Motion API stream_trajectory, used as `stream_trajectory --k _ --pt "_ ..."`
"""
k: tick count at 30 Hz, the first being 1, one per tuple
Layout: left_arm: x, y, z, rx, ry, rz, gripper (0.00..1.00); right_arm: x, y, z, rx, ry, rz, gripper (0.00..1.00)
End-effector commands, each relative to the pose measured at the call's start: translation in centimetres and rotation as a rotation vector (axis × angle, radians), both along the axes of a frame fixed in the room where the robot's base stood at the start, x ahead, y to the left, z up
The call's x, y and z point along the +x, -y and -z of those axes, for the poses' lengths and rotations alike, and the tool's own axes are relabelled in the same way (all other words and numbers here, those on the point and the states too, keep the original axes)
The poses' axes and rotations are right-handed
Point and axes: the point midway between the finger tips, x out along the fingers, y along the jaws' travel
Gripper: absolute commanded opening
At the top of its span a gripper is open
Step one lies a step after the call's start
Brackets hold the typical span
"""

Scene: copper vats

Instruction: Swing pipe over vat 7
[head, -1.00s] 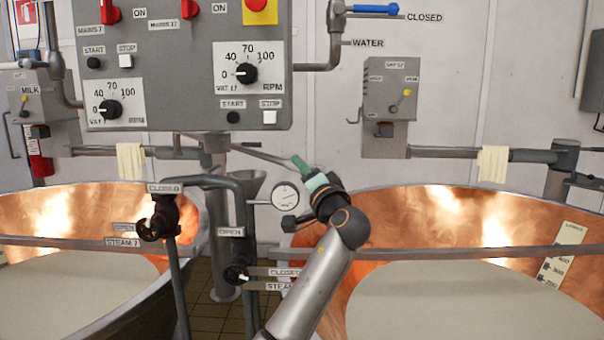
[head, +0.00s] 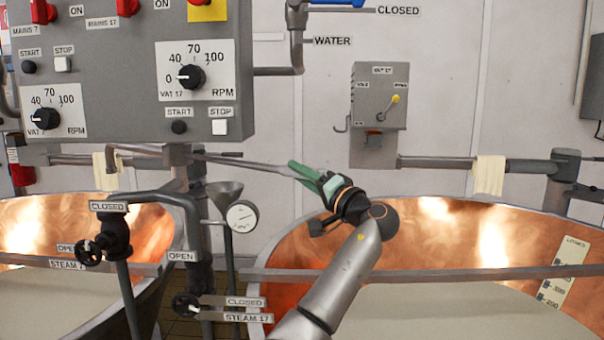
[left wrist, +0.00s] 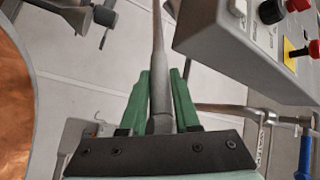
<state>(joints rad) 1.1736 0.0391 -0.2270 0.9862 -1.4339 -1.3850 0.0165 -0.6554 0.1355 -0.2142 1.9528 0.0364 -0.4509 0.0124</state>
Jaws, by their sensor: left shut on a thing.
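The grey swing pipe (head: 230,160) sits on a post below the control panel. Its handle bar runs right from the post and its bent spout (head: 112,170) points down on the left. My left gripper (head: 305,172) has green fingers shut on the end of the handle bar; the bar (left wrist: 158,80) also shows between the fingers (left wrist: 160,98) in the left wrist view. The left copper vat (head: 30,228), by the STEAM 7 label, is vat 7. The spout appears near its back rim; I cannot tell whether it is over the vat. My right gripper is not in view.
The grey control panel (head: 120,125) hangs above the pipe. Steam valves (head: 105,245), a funnel (head: 224,190) and a gauge (head: 241,216) stand between the vats. The right copper vat (head: 420,240) lies below my left arm. A wall box (head: 378,95) is behind.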

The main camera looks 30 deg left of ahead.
Motion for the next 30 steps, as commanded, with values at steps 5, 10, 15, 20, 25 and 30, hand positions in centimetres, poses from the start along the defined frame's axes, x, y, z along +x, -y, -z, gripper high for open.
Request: stream_trajectory --k 5,10,15,20,25,30 --pt "0.14 -0.05 -0.73 0.015 -0.002 0.003 0.00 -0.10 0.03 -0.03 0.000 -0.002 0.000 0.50" --pt "0.11 -0.09 -0.84 0.016 -0.001 0.002 0.00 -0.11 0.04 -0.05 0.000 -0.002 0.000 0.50" --pt "0.11 -0.08 -0.81 0.015 0.000 0.003 0.44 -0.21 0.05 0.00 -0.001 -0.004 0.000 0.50" --pt "0.11 -0.05 -0.62 0.012 -0.001 0.002 0.59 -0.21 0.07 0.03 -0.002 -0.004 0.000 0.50" --pt "0.09 -0.05 -0.49 0.010 -0.002 0.002 0.59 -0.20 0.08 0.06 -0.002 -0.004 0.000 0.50" --pt "-0.07 0.64 -0.21 0.010 -0.001 0.003 0.59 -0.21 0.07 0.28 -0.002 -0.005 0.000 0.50"
